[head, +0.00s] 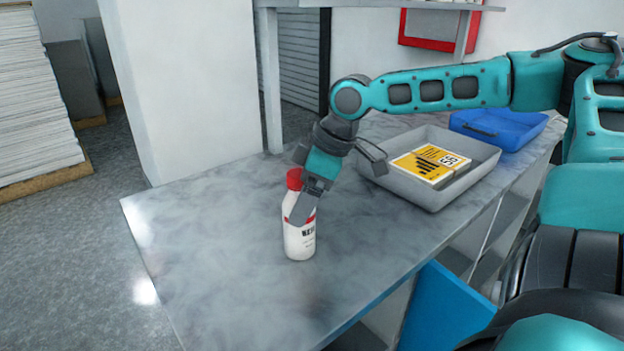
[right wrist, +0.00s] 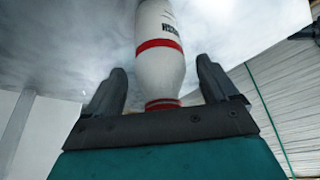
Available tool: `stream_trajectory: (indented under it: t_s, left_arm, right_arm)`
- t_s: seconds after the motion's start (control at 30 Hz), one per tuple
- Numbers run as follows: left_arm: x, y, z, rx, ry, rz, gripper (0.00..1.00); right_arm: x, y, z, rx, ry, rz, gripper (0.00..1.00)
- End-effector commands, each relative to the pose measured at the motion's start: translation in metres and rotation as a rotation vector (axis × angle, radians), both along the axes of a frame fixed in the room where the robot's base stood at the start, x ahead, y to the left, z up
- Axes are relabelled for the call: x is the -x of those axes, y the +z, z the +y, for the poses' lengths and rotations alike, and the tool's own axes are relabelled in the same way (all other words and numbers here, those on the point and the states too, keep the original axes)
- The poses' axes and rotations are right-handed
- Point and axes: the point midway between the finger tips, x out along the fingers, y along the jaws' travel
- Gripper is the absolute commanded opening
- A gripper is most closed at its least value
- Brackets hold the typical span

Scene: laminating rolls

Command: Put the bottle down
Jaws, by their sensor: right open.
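The white bottle (head: 299,238) with a red cap stands upright on the grey marbled table (head: 220,255). My right gripper (head: 303,212) is at the bottle's upper part and hides some of its side. In the right wrist view the bottle (right wrist: 160,72) shows between the two fingers of my right gripper (right wrist: 165,88). The fingers are spread, with a gap on each side of the bottle's neck. My left gripper is in neither view.
A grey tray (head: 478,170) holding a yellow and white box (head: 430,163) is to the right of the bottle. A blue tray (head: 520,135) is behind it. The table's left and front parts are clear.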

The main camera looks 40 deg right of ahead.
Motion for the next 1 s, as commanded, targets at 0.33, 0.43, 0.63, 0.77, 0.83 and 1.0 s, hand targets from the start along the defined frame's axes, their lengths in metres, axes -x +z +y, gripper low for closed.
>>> stream_trajectory:
  t_s: [0.33, 0.43, 0.63, 0.77, 0.83, 1.0]
  left_arm:
    - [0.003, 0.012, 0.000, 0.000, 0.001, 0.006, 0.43]
    - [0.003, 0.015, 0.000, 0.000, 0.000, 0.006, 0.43]
    - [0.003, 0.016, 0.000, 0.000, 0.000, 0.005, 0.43]
    - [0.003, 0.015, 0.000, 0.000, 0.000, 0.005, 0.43]
    - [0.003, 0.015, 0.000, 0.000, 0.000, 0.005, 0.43]
    - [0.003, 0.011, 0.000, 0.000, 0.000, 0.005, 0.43]
  right_arm:
    - [0.010, 0.036, -0.008, -0.005, -0.001, -0.007, 0.87]
    - [0.013, 0.047, -0.011, -0.004, -0.001, -0.006, 0.87]
    - [0.019, 0.064, -0.016, -0.007, -0.001, -0.008, 0.87]
    - [0.023, 0.076, -0.019, -0.006, -0.001, -0.007, 0.87]
    - [0.025, 0.081, -0.020, -0.004, 0.000, -0.005, 0.87]
    - [0.031, 0.099, -0.026, 0.000, -0.002, -0.002, 0.87]
